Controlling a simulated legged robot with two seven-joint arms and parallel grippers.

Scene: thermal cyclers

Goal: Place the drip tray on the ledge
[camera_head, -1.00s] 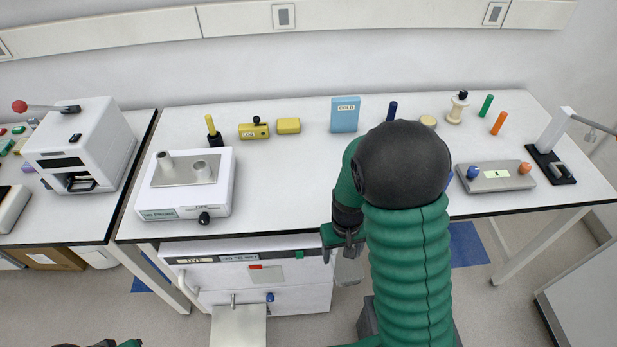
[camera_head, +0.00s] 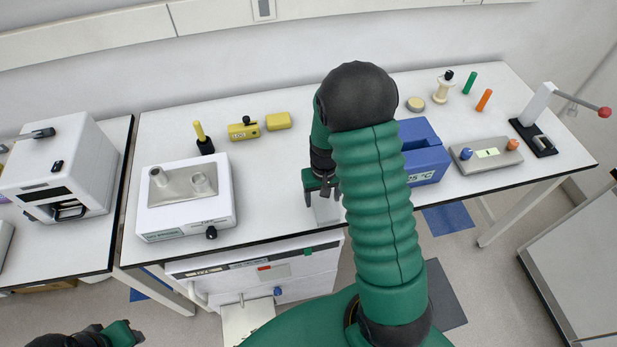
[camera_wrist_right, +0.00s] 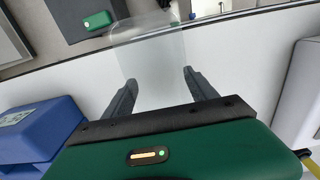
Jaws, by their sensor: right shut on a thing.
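My right gripper (camera_head: 325,190) is shut on a clear, pale drip tray (camera_head: 327,212), which hangs near the bench's front edge. In the right wrist view the see-through tray (camera_wrist_right: 150,65) projects from between the two fingers of the right gripper (camera_wrist_right: 160,95). A flat pale plate (camera_head: 243,322) sticks out low at the front of the white under-bench unit (camera_head: 290,268), below a small spout; it may be the ledge. My left gripper (camera_head: 92,338) shows only partly at the bottom left, and its fingers cannot be made out.
On the bench (camera_head: 270,185) stand a white device (camera_head: 185,225) at left, a blue box (camera_head: 425,160) partly behind my arm, and a grey panel (camera_head: 483,160) with knobs at right. Yellow blocks (camera_head: 278,121) stand farther back. The bench between device and gripper is clear.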

